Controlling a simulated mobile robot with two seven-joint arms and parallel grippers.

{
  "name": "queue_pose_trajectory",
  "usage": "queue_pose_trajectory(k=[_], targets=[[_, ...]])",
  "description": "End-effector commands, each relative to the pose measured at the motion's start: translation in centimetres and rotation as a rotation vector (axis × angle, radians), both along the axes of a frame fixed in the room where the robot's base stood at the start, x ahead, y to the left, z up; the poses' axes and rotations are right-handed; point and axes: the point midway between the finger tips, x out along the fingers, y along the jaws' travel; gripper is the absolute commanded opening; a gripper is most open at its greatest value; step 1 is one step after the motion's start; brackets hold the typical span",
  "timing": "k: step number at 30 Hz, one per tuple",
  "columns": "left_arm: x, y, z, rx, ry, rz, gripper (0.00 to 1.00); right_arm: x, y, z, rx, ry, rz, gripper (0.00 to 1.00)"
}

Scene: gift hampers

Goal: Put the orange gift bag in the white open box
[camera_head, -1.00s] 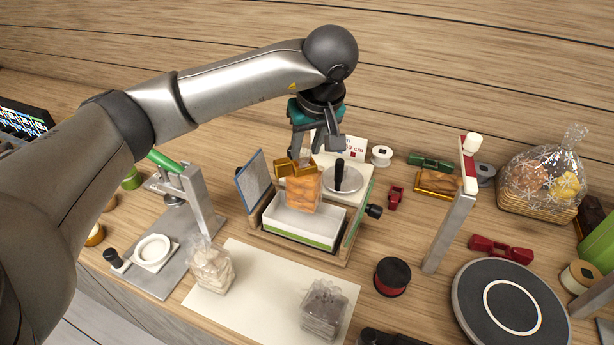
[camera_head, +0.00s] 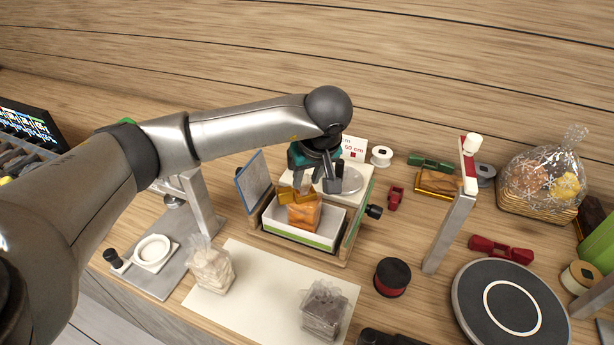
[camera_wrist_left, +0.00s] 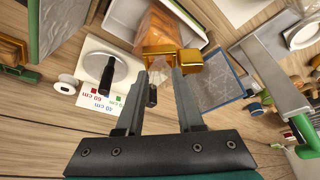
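The orange gift bag (camera_head: 304,216), with a gold bow (camera_head: 297,195), is low within the walls of the white open box (camera_head: 325,240). I cannot tell whether its bottom touches the box floor. The box sits in a wooden frame between two upright side panels. My left gripper (camera_head: 316,184) points down over the box, its fingers on either side of the bag's gathered top at the bow. In the left wrist view the bag (camera_wrist_left: 157,30) and bow (camera_wrist_left: 160,56) show at the fingertips (camera_wrist_left: 161,78); the fingers partly hide the neck. My right gripper is not in view.
A blue-grey panel (camera_head: 255,182) stands close left of the box, and a black knob (camera_head: 374,211) sits at its right. A round scale (camera_head: 352,180) lies behind. Two clear bags, one cream (camera_head: 210,268) and one dark (camera_head: 324,308), stand in front on a pale mat (camera_head: 262,300).

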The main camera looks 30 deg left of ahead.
Motion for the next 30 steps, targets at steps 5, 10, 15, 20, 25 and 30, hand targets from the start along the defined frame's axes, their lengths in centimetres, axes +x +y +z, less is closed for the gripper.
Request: queue_pose_trajectory(k=[5,10,15,20,25,30], targets=[[0.0,0.0,0.0,0.001,0.001,0.0,0.56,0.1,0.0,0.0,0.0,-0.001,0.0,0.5],[0.0,0.0,0.0,0.001,0.001,0.0,0.66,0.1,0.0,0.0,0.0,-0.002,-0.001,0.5],[0.0,0.0,0.1,0.001,0.001,0.0,0.66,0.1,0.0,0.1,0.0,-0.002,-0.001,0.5],[-0.1,-0.2,1.1,-0.001,-0.002,-0.001,0.66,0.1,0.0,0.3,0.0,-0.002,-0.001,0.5],[-1.0,-1.2,4.4,-0.002,-0.006,-0.002,0.66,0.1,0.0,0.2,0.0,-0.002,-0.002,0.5],[-2.0,-2.3,7.8,-0.002,-0.005,-0.002,0.66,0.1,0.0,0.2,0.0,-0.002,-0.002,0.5]])
